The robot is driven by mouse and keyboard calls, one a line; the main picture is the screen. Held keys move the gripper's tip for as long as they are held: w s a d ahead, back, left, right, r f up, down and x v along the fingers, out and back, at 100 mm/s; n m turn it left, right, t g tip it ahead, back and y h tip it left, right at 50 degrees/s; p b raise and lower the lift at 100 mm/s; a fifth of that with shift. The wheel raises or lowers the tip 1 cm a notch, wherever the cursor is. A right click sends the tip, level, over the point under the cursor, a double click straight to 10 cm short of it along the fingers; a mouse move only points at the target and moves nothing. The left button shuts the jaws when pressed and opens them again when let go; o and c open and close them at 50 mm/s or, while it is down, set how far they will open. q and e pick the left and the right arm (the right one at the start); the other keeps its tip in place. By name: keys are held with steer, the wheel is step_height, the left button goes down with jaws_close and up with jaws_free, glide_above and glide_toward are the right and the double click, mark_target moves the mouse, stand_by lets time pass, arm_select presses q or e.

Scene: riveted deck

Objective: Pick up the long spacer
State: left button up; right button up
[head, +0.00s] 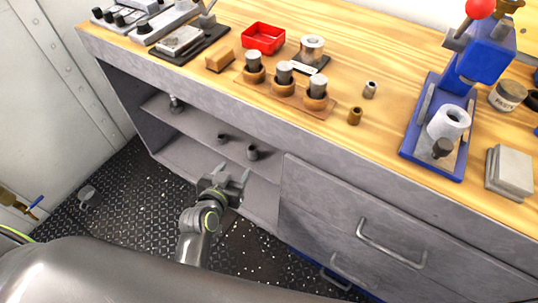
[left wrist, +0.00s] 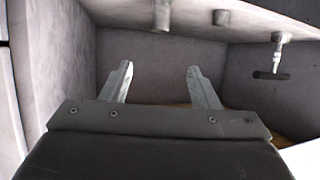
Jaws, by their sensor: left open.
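Two grey cylinders stand on the cabinet's open shelf. The larger-looking one, apparently the long spacer (head: 252,153), is on the right in the head view. In the left wrist view it is the left one (left wrist: 162,15), cut by the top edge. The smaller-looking grey cylinder (head: 222,139) stands to its left in the head view and also shows in the left wrist view (left wrist: 222,18). My left gripper (head: 232,174) is open and empty in front of the shelf, apart from both cylinders. My right gripper is out of view.
A grey part with a wide end (head: 176,104) stands further left on the shelf. Drawers (head: 365,235) close the cabinet to the right. The wooden worktop (head: 205,83) above carries a red tray (head: 263,38), several bushings and a blue press (head: 440,105).

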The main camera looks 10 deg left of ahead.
arm_select(q)
steer(key=b, duration=0.2)
glide_toward(252, 147)
steer(key=w, duration=0.4)
steer(key=shift+w+d+f, duration=0.2)
steer(key=shift+w+f, duration=0.55)
steer(key=shift+f, duration=0.1)
steer(key=x, duration=0.1)
steer(key=b+x, duration=0.1)
steer(key=x, duration=0.1)
steer(key=shift+f, duration=0.4)
steer(key=shift+w+d+f+b, duration=0.1)
steer(key=shift+w+f+b, duration=0.05)
steer(key=shift+w+b, duration=0.25)
steer(key=c, duration=1.2)
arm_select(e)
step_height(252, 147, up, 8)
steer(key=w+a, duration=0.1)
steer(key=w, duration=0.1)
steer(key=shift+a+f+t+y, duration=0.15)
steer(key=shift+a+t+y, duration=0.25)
